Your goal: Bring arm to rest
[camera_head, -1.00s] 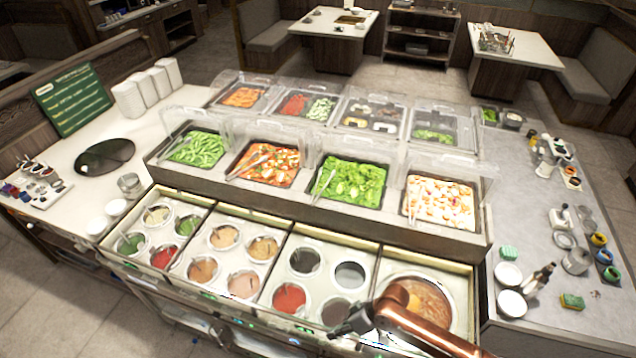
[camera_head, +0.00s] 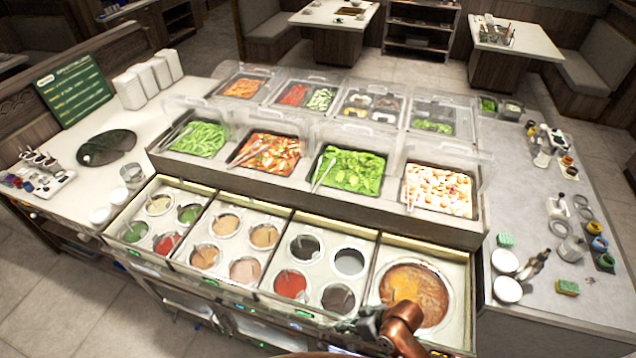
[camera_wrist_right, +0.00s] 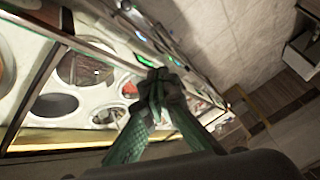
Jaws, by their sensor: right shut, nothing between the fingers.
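My right gripper (camera_head: 362,322) is at the front edge of the sauce counter, in front of the large round pot and beside the dark sauce well. In the right wrist view its fingers (camera_wrist_right: 158,85) are together with nothing between them. My copper-coloured right arm (camera_head: 402,325) comes in from the bottom of the head view. My left gripper is not in view.
The sauce counter holds several round wells, including a red one (camera_head: 290,284) and the large brown pot (camera_head: 415,292). Covered salad trays stand behind. White bowls (camera_head: 507,290) and a sponge (camera_head: 567,287) lie on the right counter. Floor lies in front.

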